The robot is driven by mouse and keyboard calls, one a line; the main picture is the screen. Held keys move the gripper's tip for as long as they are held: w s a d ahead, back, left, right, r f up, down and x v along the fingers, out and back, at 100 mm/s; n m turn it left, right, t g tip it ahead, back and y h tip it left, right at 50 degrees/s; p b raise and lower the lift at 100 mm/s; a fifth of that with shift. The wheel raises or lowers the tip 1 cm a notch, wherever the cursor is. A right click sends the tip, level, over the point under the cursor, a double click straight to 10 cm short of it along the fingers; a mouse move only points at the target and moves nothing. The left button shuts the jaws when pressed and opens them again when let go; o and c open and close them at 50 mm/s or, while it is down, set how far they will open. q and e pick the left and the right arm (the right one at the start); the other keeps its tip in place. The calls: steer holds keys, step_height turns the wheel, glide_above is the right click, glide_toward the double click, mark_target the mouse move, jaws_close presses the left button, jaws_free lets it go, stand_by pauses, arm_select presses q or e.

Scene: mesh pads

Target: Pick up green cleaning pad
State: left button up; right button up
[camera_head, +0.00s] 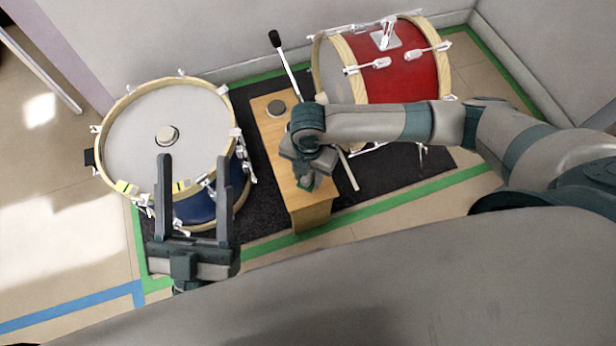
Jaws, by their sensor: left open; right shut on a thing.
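A small green piece, which looks like the green cleaning pad (305,184), shows at the tips of my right gripper (306,176). My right gripper is over the wooden box (312,216) and shut on this piece. Most of the pad is hidden by the gripper, and I cannot tell whether it still touches the box top. My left gripper (194,160) is open and empty, with its two fingers spread in front of the blue drum (120,130) at the left.
A round pale object (167,136) is on the blue drum's head. A red drum (400,75) stands behind my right arm. A black-tipped stick (283,62) rises behind the box. The dark mat (265,220) is edged by green tape.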

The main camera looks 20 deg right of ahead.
arm_select(q)
steer(key=w+f+g+y+p, duration=0.2)
steer(key=f+g, duration=0.5)
steer(key=f, duration=0.4)
steer(key=shift+w+a+y+p, duration=0.35)
steer(key=shift+w+p, duration=0.2)
steer(key=shift+w, duration=0.45)
arm_select(e)
steer(key=s+d+r, duration=0.6)
steer(key=s, duration=0.4)
steer(key=shift+r, duration=0.25)
steer(key=shift+w+a, duration=0.1)
steer(key=shift+a, duration=0.05)
